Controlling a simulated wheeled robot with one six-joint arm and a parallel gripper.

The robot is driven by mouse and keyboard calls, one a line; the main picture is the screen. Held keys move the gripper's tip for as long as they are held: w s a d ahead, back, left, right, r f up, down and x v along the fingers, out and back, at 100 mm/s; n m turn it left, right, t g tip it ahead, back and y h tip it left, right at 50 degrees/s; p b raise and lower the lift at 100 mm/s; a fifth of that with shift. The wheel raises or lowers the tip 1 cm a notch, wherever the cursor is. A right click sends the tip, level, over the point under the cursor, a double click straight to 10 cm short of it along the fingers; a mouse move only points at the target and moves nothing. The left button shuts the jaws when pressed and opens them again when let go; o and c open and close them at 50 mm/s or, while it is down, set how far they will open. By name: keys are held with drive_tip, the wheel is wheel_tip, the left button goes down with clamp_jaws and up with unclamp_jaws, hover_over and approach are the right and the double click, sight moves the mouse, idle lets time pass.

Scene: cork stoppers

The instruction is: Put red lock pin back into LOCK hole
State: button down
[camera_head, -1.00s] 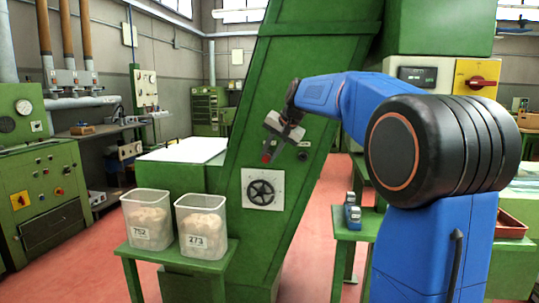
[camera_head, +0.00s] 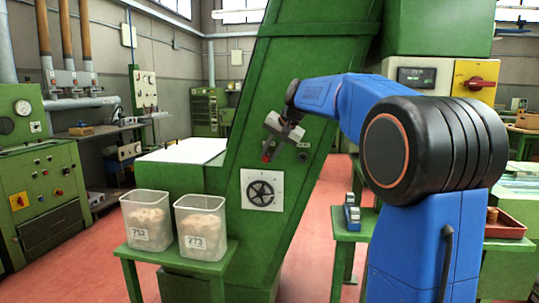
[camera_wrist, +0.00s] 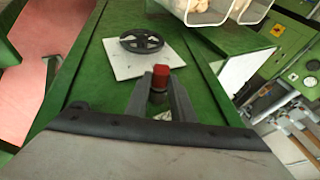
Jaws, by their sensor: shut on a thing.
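My gripper (camera_head: 271,148) is shut on the red lock pin (camera_head: 266,157) in front of the sloping green machine housing (camera_head: 320,60). In the wrist view the pin's red end (camera_wrist: 161,75) sticks out beyond the fingertips (camera_wrist: 160,98), with a dark part between them. A black handwheel (camera_head: 261,193) on a white plate (camera_head: 247,205) is on the housing below the gripper. A small dark round fitting (camera_head: 303,157) is right of the gripper, under a small label. I cannot tell whether it is the LOCK hole; the label is unreadable.
Two clear bins of corks, marked 752 (camera_head: 142,234) and 273 (camera_head: 195,241), stand on a green table (camera_head: 170,256) at left front. A red tray (camera_head: 508,230) is at the right. A yellow panel with a red rotary switch (camera_head: 476,84) is at upper right.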

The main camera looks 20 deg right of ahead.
drive_tip(key=c, duration=1.5)
unclamp_jaws()
drive_tip(key=shift+o, duration=0.2)
drive_tip(key=v, duration=1.7)
drive_tip(key=shift+r, duration=0.25)
drive_tip(key=s+a+f+n, duration=0.2)
drive_tip(key=s+a+f, duration=0.2)
drive_tip(key=s+f, duration=0.8)
drive_tip(key=s+a+f+n+g+h, duration=0.1)
drive_tip(key=s+a+f+n, duration=0.2)
drive_tip(key=s+f, duration=0.9)
drive_tip(key=s+a+f+n+g+h, duration=0.1)
drive_tip(key=s+a+f+n, duration=0.2)
drive_tip(key=s+f, duration=0.9)
wheel_tip(320, 180, down, 3)
drive_tip(key=shift+s+a+f, duration=0.15)
drive_tip(key=shift+s+a, duration=0.1)
drive_tip(key=shift+a, duration=0.7)
